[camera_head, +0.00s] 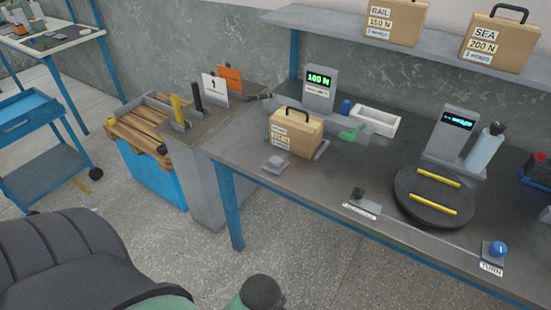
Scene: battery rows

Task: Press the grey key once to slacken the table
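A light grey domed key (277,162) sits on a small plate near the left front of the dark workbench (330,190), in front of a cardboard box. The round black turntable (407,192) on the right carries two yellow bars (438,177). A blue knob (497,248) marked TURN is at the front right corner. Neither of my grippers shows; nothing touches the key.
A handled box (297,133) stands close behind the key, beside a 100 N display (319,88). A shelf (350,30) holds RAIL and SEA boxes.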

